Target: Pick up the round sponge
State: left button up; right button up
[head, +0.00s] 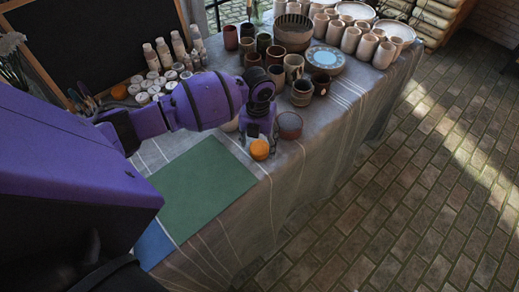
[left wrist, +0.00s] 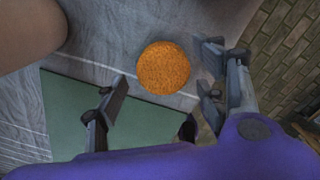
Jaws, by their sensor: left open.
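The round orange sponge (head: 259,150) lies on the grey cloth of the table, near its front edge and just past the green mat. My left gripper (head: 262,140) is right above and beside it in the head view, partly blocking the space around it. In the left wrist view the sponge (left wrist: 163,68) shows whole, between and beyond the spread fingertips of my left gripper (left wrist: 160,85). The gripper is open and empty. I cannot tell whether a finger touches the sponge. My right gripper is not in view.
A green mat (head: 200,190) and a blue sheet (head: 154,245) lie in front. A brown bowl (head: 289,125) stands close to the left gripper. Several cups, a blue plate (head: 326,59) and small paint jars (head: 143,97) stand farther back. The table edge drops to the brick floor at right.

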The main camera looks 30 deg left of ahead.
pick_arm(q)
notch_tip(320, 180, down, 2)
jog(key=shift+f, duration=0.2)
jog(key=c, duration=0.9)
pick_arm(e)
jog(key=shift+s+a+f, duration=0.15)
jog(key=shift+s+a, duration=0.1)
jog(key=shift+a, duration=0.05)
